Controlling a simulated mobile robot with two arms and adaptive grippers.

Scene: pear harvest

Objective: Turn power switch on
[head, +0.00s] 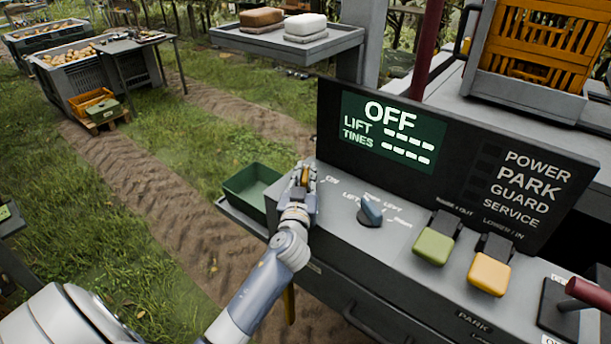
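The grey control console (345,262) has a dark display panel (450,165). Its green screen (388,133) reads OFF, with LIFT and TINES below and dashes beside them. My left gripper (304,177) is over the console's left end, just left of a printed ON label (332,180). It covers the spot beside that label, so the power switch is hidden or cannot be made out. Something orange-brown shows at the fingers; I cannot tell whether they are open or shut, or touching anything. My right gripper is not in view.
A green bin (250,190) hangs left of the console. A shelf (290,42) stands behind.

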